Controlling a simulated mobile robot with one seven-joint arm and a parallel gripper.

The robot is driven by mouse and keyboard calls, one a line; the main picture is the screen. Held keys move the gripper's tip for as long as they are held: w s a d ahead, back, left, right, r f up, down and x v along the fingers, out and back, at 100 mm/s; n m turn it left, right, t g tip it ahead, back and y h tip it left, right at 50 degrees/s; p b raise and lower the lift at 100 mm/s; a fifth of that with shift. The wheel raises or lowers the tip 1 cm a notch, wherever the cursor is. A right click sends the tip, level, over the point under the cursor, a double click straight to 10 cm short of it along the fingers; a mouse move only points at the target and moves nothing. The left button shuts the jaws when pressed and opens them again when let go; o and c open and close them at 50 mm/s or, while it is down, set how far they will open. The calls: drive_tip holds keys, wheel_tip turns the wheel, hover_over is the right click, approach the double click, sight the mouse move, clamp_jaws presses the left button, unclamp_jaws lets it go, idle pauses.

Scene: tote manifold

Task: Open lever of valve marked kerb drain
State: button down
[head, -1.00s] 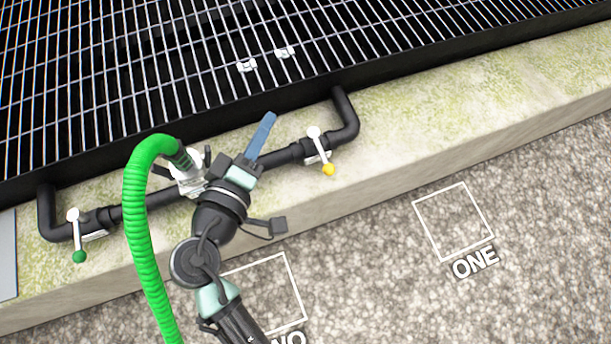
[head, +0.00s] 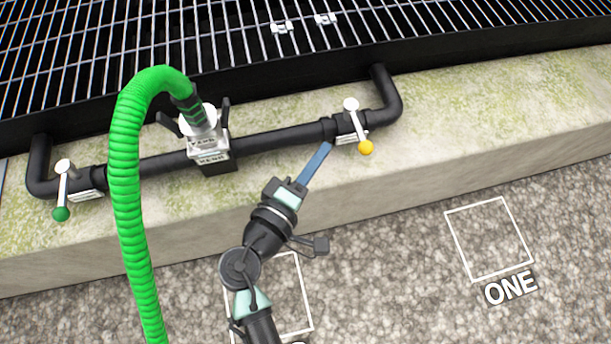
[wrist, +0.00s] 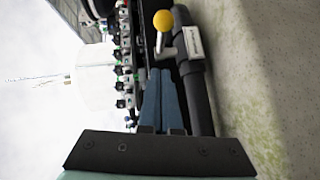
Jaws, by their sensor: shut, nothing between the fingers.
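The right valve has a white lever (head: 353,120) with a yellow knob (head: 366,147), pointing toward me across the pipe. It also shows ahead of the fingers in the wrist view (wrist: 163,20), with a white tag (wrist: 194,42) beside it, too small to read. The left valve has a white lever with a green knob (head: 61,213), also pointing toward me; its tag is unreadable. My gripper (head: 327,147) has its blue fingers together and empty, just left of the yellow knob, apparently apart from it. The fingers also show in the wrist view (wrist: 160,72).
A black pipe (head: 270,141) joins both valves along a concrete kerb (head: 440,150). A green hose (head: 125,170) rises from the middle coupling (head: 212,150). A dark grating (head: 440,40) lies behind. Gravel with a square marked ONE (head: 510,288) lies in front.

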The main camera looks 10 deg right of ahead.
sight(358, 126)
drive_tip(key=shift+w+d+f+b, duration=0.2)
drive_tip(key=shift+w+d+b, duration=0.1)
drive_tip(key=shift+d, duration=0.6)
drive_tip(key=shift+w+d+f+b, duration=0.15)
drive_tip(key=shift+w+d+b, duration=0.15)
drive_tip(key=shift+d, duration=0.65)
drive_tip(key=shift+w+d+f+b, duration=0.2)
drive_tip(key=shift+w+d+b, duration=0.1)
drive_tip(key=shift+d, duration=0.6)
drive_tip(key=shift+s+d+n+t+y+p, duration=0.15)
drive_tip(key=shift+d+n+t+y+p, duration=0.1)
drive_tip(key=shift+n+t+y+p, duration=0.2)
